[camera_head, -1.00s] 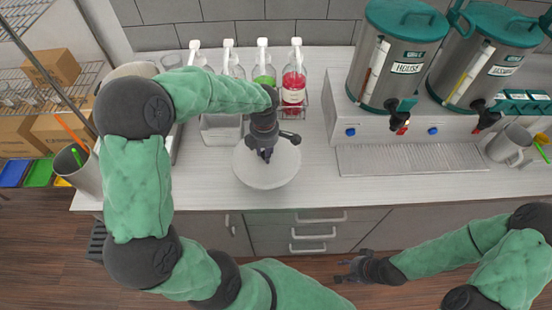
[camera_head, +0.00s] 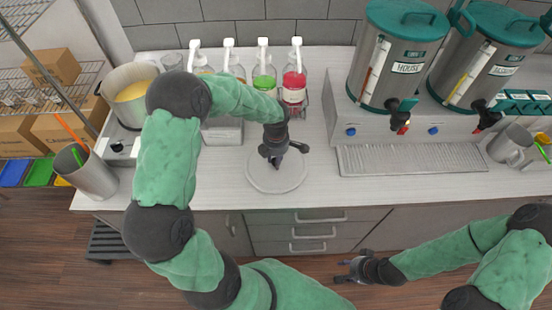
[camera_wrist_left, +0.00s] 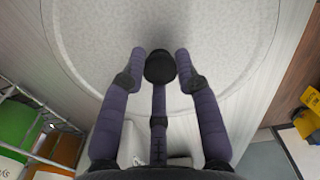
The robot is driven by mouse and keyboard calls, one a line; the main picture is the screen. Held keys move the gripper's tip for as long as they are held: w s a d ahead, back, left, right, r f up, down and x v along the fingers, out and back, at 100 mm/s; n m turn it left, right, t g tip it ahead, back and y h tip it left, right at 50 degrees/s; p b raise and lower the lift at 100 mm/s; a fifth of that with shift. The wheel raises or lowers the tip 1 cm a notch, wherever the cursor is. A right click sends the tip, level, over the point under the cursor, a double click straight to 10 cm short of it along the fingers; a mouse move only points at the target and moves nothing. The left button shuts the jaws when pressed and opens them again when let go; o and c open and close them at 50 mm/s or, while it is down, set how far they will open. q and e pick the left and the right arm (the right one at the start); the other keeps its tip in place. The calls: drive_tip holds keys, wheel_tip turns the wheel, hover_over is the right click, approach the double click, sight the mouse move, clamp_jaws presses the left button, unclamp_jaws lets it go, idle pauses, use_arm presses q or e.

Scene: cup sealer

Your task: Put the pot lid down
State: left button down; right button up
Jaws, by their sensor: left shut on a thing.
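The pot lid (camera_head: 262,183) is a pale, round, speckled disc over the front middle of the white counter. My left gripper (camera_head: 275,160) is above it, shut on its knob. In the left wrist view, the fingers stand around the black knob (camera_wrist_left: 160,66), and the lid fills the upper part. The lid looks flat and low; I cannot tell whether it touches the counter. The open pot (camera_head: 107,92) with yellow contents stands on a burner at the left. My right gripper (camera_head: 350,268) is open and empty, low in front of the cabinets.
Several pump bottles (camera_head: 293,88) stand behind the lid. A drink dispenser (camera_head: 385,65) with a drip tray (camera_head: 410,159) is to the right. A metal cup with utensils (camera_head: 92,176) stands at the left front. The counter (camera_head: 215,185) around the lid is clear.

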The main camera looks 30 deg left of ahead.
use_arm(q)
drive_tip(key=shift+f, duration=0.15)
drive_tip(key=c, duration=0.9)
unclamp_jaws()
drive_tip(key=shift+r, duration=0.3)
wheel_tip(320, 180, up, 12)
drive_tip(key=shift+f, duration=0.15)
